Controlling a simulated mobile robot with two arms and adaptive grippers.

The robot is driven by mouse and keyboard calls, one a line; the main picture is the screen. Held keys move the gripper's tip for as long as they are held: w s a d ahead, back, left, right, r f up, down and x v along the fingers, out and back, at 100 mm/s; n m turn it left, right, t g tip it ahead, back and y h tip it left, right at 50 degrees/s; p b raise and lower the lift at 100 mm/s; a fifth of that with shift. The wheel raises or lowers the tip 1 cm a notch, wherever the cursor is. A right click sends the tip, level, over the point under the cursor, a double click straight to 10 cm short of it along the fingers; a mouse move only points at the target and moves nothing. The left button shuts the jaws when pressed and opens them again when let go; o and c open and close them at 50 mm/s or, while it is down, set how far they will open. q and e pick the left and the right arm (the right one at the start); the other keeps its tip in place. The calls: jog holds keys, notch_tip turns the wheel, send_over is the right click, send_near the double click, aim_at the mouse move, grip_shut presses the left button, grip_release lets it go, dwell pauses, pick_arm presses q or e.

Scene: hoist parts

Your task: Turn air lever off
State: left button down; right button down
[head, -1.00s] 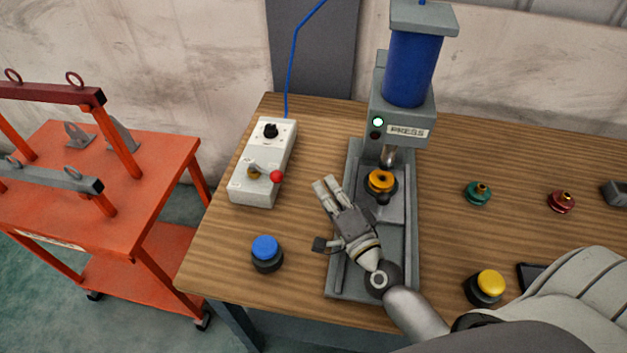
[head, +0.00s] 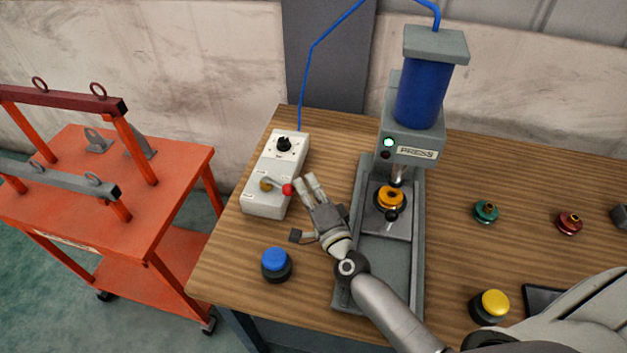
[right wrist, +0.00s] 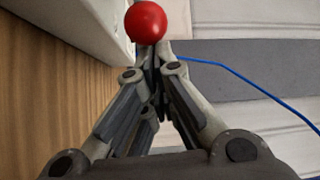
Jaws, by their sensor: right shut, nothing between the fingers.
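The air lever is a short lever with a red ball knob (head: 288,189) on a brass pivot (head: 266,185). It sits on the front part of the white control box (head: 264,208) and points to the right in the head view. My right gripper (head: 304,181) is shut and empty, its fingertips just right of the red knob. In the right wrist view the red knob (right wrist: 146,23) lies right at the closed fingertips (right wrist: 152,50). I cannot tell whether they touch. My left gripper is not in view.
The grey press (head: 415,120) with a blue cylinder stands right of the box, close to my right arm. A blue button (head: 276,262) sits in front of the box, a yellow button (head: 493,303) at right. An orange cart (head: 170,190) stands left of the table.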

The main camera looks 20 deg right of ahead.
dwell(0.4)
jog(key=shift+s+a, duration=0.35)
jog(key=shift+s, duration=0.05)
jog(key=s+a+p, duration=0.1)
jog(key=s+a, duration=0.1)
jog(key=a, duration=0.3)
jog(key=shift+s+a+p, duration=0.25)
jog(key=shift+s+p, duration=0.15)
dwell(0.4)
dwell(0.4)
